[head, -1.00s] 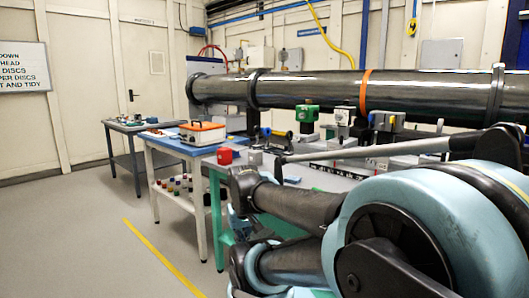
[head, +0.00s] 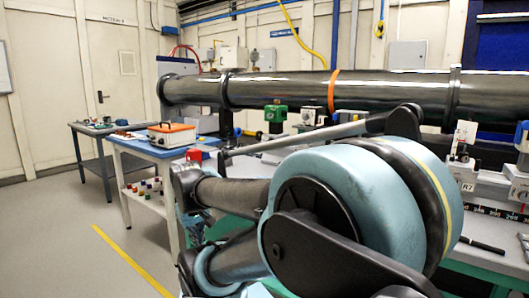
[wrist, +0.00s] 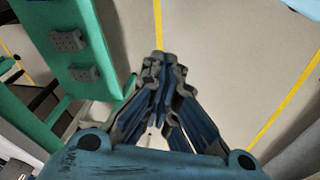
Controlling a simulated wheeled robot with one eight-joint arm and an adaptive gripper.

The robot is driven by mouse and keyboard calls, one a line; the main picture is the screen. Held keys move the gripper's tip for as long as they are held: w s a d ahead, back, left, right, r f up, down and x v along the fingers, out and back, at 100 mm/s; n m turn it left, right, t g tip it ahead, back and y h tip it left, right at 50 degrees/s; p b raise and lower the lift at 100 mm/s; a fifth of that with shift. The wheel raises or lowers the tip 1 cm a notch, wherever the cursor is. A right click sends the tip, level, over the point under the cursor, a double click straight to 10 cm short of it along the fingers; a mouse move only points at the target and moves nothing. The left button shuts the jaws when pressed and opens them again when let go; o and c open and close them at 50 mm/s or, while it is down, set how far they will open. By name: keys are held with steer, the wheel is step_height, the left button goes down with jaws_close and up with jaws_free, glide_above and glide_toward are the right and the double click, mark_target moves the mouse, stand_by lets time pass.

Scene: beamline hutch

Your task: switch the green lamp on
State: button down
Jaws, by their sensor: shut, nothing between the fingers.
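I cannot pick out a green lamp for certain in either view. Whether either is a lamp, or lit, I cannot tell. My gripper (wrist: 163,68) is shut and empty in the wrist view, above the grey floor and to the right of a green frame (wrist: 97,25). My gripper is not visible in the head view.
The dark pipe (head: 290,91) runs above the bench. A blue-topped table (head: 150,150) holds an orange box (head: 172,134). A mount marked R7 (head: 462,165) and a ruler scale stand at right. The floor at left is clear.

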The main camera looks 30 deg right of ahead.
steer(key=w+d+r+n+t+h, duration=0.1)
steer(key=w+d+r+n+h, duration=0.3)
steer(key=w+d, duration=0.5)
steer(key=w+d+r+n+t+h, duration=0.1)
steer(key=w+d+r+n+h, duration=0.3)
steer(key=w+d, duration=0.6)
steer(key=w+d+r+n+h, duration=0.4)
steer(key=w+d+n, duration=0.3)
steer(key=d, duration=0.8)
steer(key=shift+w+r+t+h, duration=0.2)
steer(key=shift+w+t+h, duration=0.3)
steer(key=shift+w, duration=0.75)
steer(key=w+d+n+h, duration=0.1)
steer(key=d+n, duration=0.1)
steer(key=w+d+f+n, duration=0.1)
steer(key=w+d+n, duration=0.1)
steer(key=w+d+n+t+h, duration=0.1)
steer(key=w+d+n, duration=0.1)
steer(key=shift+d+f+h, duration=0.15)
steer(key=shift+h, duration=0.15)
steer(key=shift+w+d, duration=0.1)
steer(key=shift+d, duration=0.05)
